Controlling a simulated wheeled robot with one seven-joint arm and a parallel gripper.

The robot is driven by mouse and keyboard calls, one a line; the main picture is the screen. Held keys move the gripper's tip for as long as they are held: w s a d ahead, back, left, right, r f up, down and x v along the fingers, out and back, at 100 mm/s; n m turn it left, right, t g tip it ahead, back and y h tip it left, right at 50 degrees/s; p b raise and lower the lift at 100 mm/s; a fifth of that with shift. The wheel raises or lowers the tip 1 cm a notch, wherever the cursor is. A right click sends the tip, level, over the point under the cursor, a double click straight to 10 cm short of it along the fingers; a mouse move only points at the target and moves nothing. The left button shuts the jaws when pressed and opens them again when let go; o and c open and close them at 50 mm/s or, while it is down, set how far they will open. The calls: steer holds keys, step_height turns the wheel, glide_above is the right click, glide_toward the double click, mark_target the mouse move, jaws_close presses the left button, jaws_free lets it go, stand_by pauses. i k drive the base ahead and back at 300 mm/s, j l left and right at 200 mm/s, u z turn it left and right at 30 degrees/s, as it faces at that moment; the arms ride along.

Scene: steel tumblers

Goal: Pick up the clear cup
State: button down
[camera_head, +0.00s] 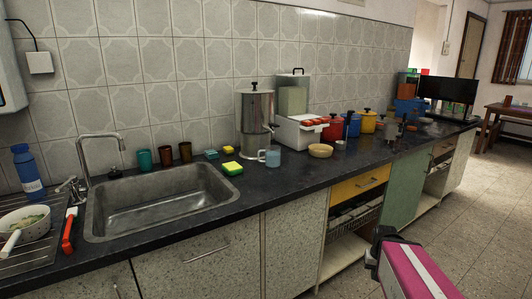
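No plainly clear cup can be made out. A small pale blue-grey mug (270,156) with a handle stands on the dark counter (290,184), in front of the steel pot; I cannot tell whether it is see-through. A teal tumbler (145,160) and two brown tumblers, one (165,156) beside the other (185,152), stand behind the sink. My gripper (376,253) shows as a dark end on my pink and white arm at the lower right. It is apart from the counter objects, and its fingers cannot be made out.
The sink (165,200) with its tap lies left of the mug. A yellow-green sponge (232,168) lies just left of it, a wooden bowl (320,150) to its right. The steel pot (256,120) and a white box (300,132) stand behind. The floor at right is open.

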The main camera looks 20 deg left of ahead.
mark_target(273, 153)
steer(key=u, duration=0.9)
steer(key=l+u, duration=0.25)
steer(key=l, duration=0.15)
steer(key=k+l+u, duration=0.2)
steer(key=l, duration=0.2)
steer(key=l+u, duration=0.25)
steer(key=l, duration=0.15)
